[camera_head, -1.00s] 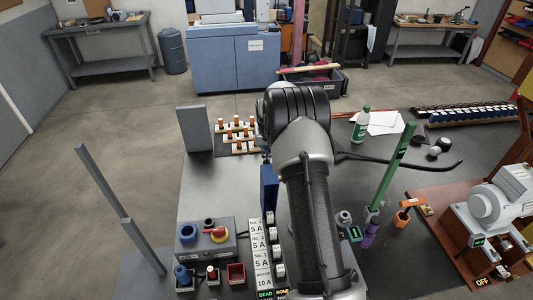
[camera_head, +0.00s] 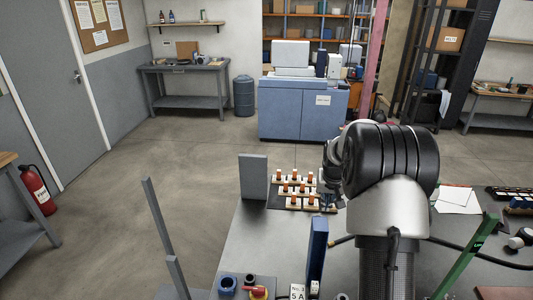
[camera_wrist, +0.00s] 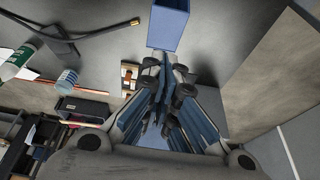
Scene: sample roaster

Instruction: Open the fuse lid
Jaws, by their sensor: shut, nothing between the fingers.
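A tall blue upright piece (camera_head: 317,250) stands on the bench behind the fuse label strip (camera_head: 298,292). I cannot tell whether it is the fuse lid or a cover beside it. A blue open-ended shape also shows at the top of the wrist view (camera_wrist: 168,28), just beyond my fingertips. My gripper (camera_head: 328,204) is shut and empty, pointing down near the rack of orange-topped fuses. In the wrist view my gripper (camera_wrist: 168,75) has its fingers together, apart from the blue shape as far as I can see. Most of the fuse panel is cut off by the lower edge.
The rack of orange-topped fuses (camera_head: 293,190) and a grey upright plate (camera_head: 254,177) stand at the bench's back left. A red knob (camera_head: 258,292) is at the bottom edge. A green post (camera_head: 466,257) rises at right. White papers (camera_head: 456,199) lie behind it.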

